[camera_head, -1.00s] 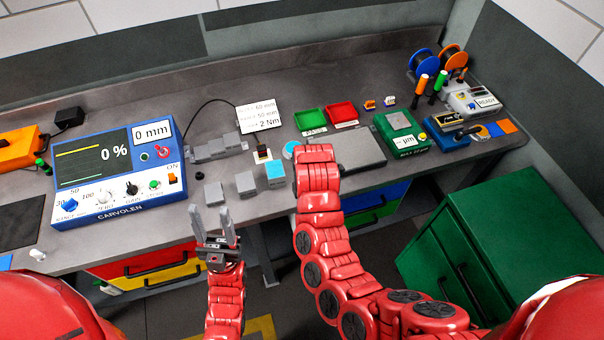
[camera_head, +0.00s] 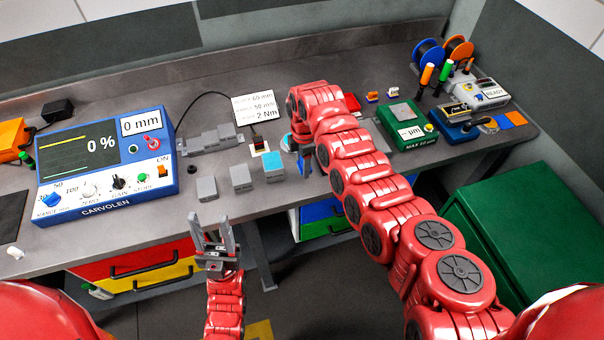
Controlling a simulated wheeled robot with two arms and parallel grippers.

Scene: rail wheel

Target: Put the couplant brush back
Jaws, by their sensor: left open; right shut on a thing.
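My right gripper (camera_head: 303,158) points down at the front middle of the bench, just right of a light-blue round pad or pot (camera_head: 287,142). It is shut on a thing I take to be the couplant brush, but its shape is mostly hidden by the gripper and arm. I cannot tell whether it touches the blue round thing. My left gripper (camera_head: 214,236) is open and empty, fingers up, in front of the bench edge. A small black and orange item on a white base (camera_head: 259,143) stands left of the round thing.
Grey blocks (camera_head: 241,178) and a blue-topped block (camera_head: 273,166) stand near the front edge. The blue tester (camera_head: 105,165) is at left, a white card (camera_head: 254,107) behind. The green gauge box (camera_head: 405,127) is at right. My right arm covers the bench middle.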

